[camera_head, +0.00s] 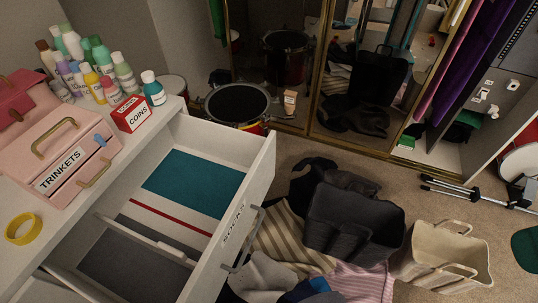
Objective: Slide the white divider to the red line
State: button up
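The white divider (146,239) stands inside the open white drawer (262,172), crossing it from side to side. The red line (170,217) runs across the drawer floor, roughly parallel to the divider. The divider is apart from the line, on the near side of it, with a strip of drawer floor between them. A teal panel (195,183) lies beyond the line and a dark grey panel (130,268) lies on the near side of the divider. The drawer front carries a label reading SOCKS and a metal handle (243,240). My gripper is not in view.
On the dresser top are a pink TRINKETS box (75,163), a red COINS box (132,113), a yellow ring (23,229) and several bottles (95,70). Clothes, a black basket (352,223) and a cream basket (443,257) crowd the floor right of the drawer.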

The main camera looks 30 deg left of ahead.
aim_at(177, 256)
jog(key=u, duration=1.65)
